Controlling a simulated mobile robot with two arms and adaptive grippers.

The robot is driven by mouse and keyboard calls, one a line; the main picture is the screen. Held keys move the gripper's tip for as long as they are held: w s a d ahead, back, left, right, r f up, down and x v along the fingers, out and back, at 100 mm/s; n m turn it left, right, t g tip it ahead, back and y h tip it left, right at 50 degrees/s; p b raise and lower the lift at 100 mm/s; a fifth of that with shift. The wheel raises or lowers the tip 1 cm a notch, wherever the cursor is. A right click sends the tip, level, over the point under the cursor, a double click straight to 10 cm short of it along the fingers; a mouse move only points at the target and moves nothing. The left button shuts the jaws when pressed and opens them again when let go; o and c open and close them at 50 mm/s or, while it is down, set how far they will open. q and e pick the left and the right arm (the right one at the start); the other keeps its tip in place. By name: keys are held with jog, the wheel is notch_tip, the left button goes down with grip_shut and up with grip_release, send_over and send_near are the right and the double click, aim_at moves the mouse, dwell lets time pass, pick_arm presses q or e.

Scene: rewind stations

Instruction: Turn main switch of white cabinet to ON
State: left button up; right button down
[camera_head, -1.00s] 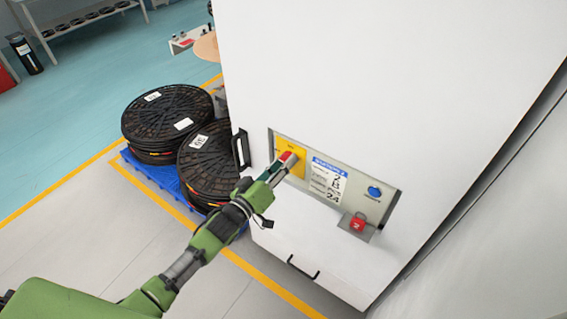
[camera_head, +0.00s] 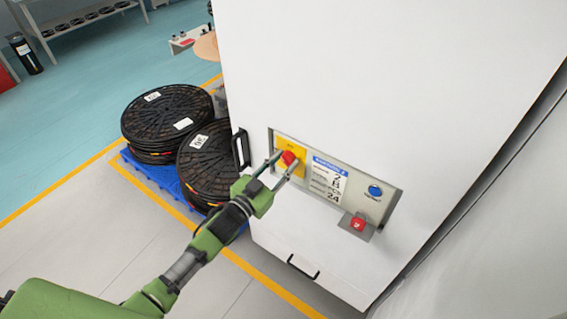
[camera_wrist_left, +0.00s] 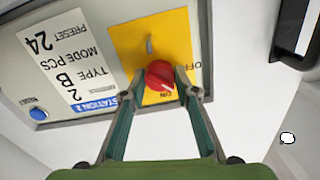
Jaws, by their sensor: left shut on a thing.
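The white cabinet (camera_head: 370,90) stands upright with a recessed grey control panel. The main switch is a red knob (camera_head: 289,157) on a yellow plate (camera_head: 298,146); the wrist view also shows the knob (camera_wrist_left: 160,76). My left gripper (camera_head: 287,164) is shut on the knob, one finger on each side. In the wrist view, the lettering "ON" is below the knob and "OFF" to its right, both partly covered. My right gripper is not in view.
Beside the switch is a station label (camera_head: 328,180), then a blue button (camera_head: 375,191). A black door handle (camera_head: 241,150) is to the left. Black reels (camera_head: 165,118) sit on a blue pallet (camera_head: 150,172).

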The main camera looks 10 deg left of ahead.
pick_arm(q)
jog(key=m, duration=0.4)
jog(key=shift+b, duration=0.35)
jog(key=shift+m+b, duration=0.35)
jog(key=shift+m, duration=1.75)
jog(key=o, duration=1.1)
jog(key=shift+s+a+f, duration=0.1)
jog(key=shift+s+a, duration=0.05)
jog(key=shift+s, duration=0.15)
jog(key=v, duration=1.1)
jog(key=shift+s, duration=0.15)
